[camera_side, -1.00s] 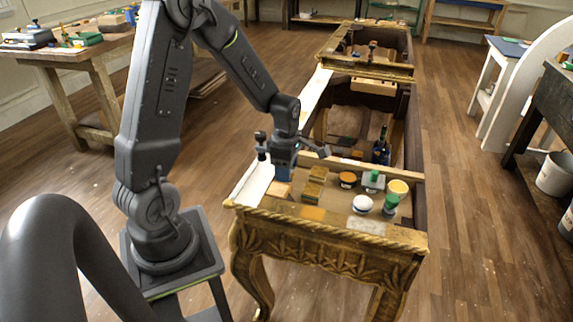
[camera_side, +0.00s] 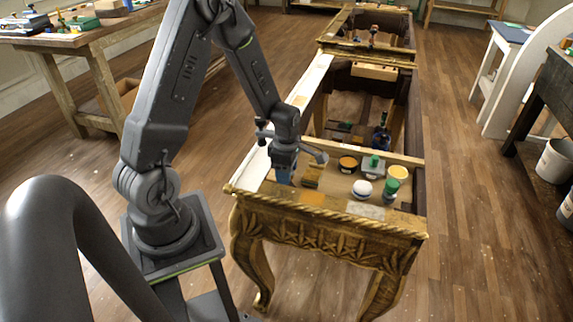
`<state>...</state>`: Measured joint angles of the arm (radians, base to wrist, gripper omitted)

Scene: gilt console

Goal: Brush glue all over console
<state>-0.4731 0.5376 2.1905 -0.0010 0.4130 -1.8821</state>
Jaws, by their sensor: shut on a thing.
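The gilt console (camera_side: 330,228) has a carved, gilded front apron and curved legs. A pale white strip (camera_side: 313,82) runs along the left rail of its open frame. My gripper (camera_side: 285,170) is low over the near left corner of the console top. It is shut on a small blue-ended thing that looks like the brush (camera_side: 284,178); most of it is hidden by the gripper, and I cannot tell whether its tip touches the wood. A gilded block (camera_side: 312,176) stands just right of it.
Several small jars and pots stand on the near top, including a dark orange-topped pot (camera_side: 347,164), a white round one (camera_side: 362,188) and a green-topped one (camera_side: 391,188). A dark blue bottle (camera_side: 381,138) stands behind. A workbench (camera_side: 90,42) is at the left.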

